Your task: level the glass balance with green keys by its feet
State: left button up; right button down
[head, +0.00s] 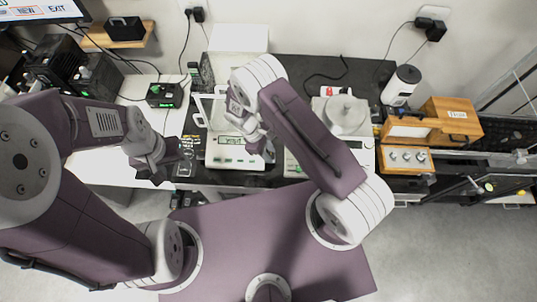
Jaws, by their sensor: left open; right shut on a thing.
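The glass balance (227,160) is white with a lit display and small green keys on its front. It stands on the dark bench, left of the middle in the head view. My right gripper (258,146) reaches down at its front right side and is shut on a part of it. My arm and hand cover much of the glass chamber, and the part held is too small and hidden to make out. The feet and level bubble cannot be made out. My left gripper (168,166) is open and empty, left of the balance, above the bench's front edge.
A second balance (358,158) with a round pan stands to the right. A wooden weight box (405,160) and a white canister (401,84) are further right. A small black device (164,95) with a green display sits at left. A small glass vessel (184,170) stands beside my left gripper.

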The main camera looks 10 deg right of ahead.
jog(key=c, duration=1.1)
grip_release()
jog(key=shift+o, duration=0.2)
jog(key=b+v, duration=0.2)
jog(key=v, duration=0.6)
jog(key=shift+r, duration=0.1)
pick_arm(q)
notch_tip(320, 180, down, 2)
jog(key=shift+f, duration=0.1)
pick_arm(e)
jog(key=shift+a+r, duration=0.15)
jog(key=shift+r, duration=0.25)
pick_arm(q)
jog(key=shift+c, duration=0.3)
